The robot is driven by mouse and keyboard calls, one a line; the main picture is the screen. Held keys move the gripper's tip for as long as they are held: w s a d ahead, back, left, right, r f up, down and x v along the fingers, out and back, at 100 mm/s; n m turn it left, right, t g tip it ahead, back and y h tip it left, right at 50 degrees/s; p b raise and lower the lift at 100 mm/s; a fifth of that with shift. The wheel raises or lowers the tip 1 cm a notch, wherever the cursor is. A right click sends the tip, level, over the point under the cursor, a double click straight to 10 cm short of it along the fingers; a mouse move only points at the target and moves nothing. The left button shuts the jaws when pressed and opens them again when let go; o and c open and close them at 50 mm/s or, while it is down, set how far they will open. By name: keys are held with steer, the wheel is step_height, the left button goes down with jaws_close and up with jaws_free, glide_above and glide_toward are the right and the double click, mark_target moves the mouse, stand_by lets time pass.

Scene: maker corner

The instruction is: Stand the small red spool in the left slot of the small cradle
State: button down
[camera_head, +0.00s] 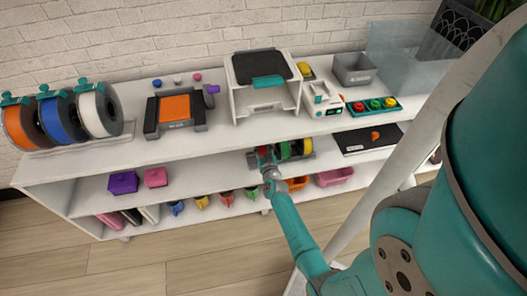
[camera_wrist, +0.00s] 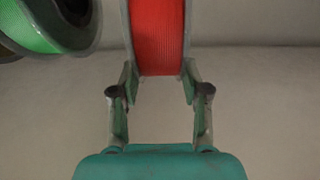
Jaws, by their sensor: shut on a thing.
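The small red spool (camera_wrist: 157,38) fills the top middle of the wrist view, upright, its red winding facing me. My gripper (camera_wrist: 159,80) is shut on it, one finger at each side flange. In the head view my gripper (camera_head: 268,170) reaches into the middle shelf, and the red spool (camera_head: 263,154) shows small beyond it. The small cradle (camera_head: 310,155) is there, mostly hidden by spools and my arm. A green spool (camera_head: 284,150) and a yellow spool (camera_head: 304,147) stand in it, right of the red one. I cannot tell whether the red spool touches the cradle.
The green spool (camera_wrist: 45,28) is close on the left in the wrist view. The upper shelf board (camera_head: 215,135) runs just above my gripper. A dark flat case (camera_head: 368,138) lies to the right on the middle shelf; purple (camera_head: 123,182) and pink (camera_head: 156,177) boxes stand left.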

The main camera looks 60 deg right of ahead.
mark_target(263, 152)
steer(key=shift+f, duration=1.5)
steer(key=shift+c, duration=2.3)
jaws_free()
steer(key=shift+f, duration=0.1)
steer(key=shift+s+a, duration=0.1)
steer(key=v, duration=1.1)
steer(key=shift+s+a, duration=0.2)
steer(key=shift+a, duration=0.2)
